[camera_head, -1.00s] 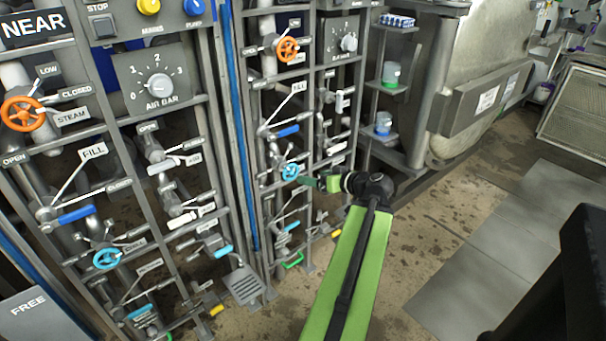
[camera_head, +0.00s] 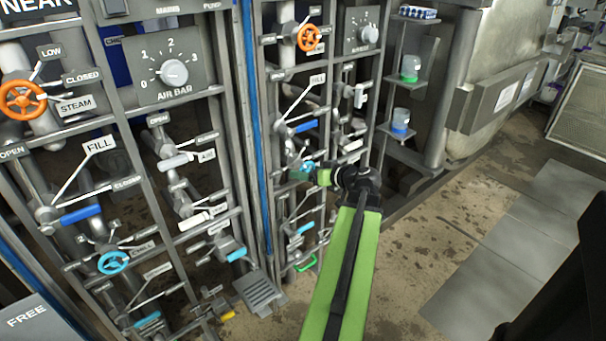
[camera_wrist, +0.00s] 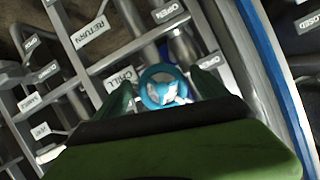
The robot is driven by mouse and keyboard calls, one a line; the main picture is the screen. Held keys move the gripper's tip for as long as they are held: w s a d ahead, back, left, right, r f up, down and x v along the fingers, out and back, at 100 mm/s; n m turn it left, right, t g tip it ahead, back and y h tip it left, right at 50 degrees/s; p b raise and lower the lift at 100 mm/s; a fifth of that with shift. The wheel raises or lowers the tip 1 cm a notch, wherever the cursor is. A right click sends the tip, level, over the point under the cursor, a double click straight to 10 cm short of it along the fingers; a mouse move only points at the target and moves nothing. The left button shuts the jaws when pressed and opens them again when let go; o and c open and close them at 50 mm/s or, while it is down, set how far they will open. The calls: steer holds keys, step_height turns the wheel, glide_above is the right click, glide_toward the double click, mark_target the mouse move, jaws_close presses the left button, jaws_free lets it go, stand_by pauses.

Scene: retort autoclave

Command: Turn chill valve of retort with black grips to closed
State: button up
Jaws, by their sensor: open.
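The chill valve on the right panel is a light-blue handwheel (camera_head: 308,167), partly hidden by my gripper (camera_head: 303,173) in the head view. In the wrist view the blue wheel (camera_wrist: 163,87) shows in the middle, with a CHILL label (camera_wrist: 121,81) to its left. My gripper (camera_wrist: 165,81) is open, with one dark green finger on each side of the wheel in that view. I cannot tell whether the fingers touch the rim. No black grips can be made out. The left panel has another blue chill wheel (camera_head: 113,262).
Pipes, label plates and grey frame bars crowd around the wheel. An orange wheel (camera_head: 309,38) and a blue-handled fill lever (camera_head: 304,127) are above it. A rack with jars (camera_head: 401,122) stands to the right. Open floor (camera_head: 440,235) lies at the lower right.

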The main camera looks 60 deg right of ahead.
steer(key=shift+w, duration=0.1)
steer(key=shift+c, duration=0.5)
steer(key=c, duration=1.2)
steer(key=shift+d, duration=0.15)
steer(key=shift+c, duration=0.3)
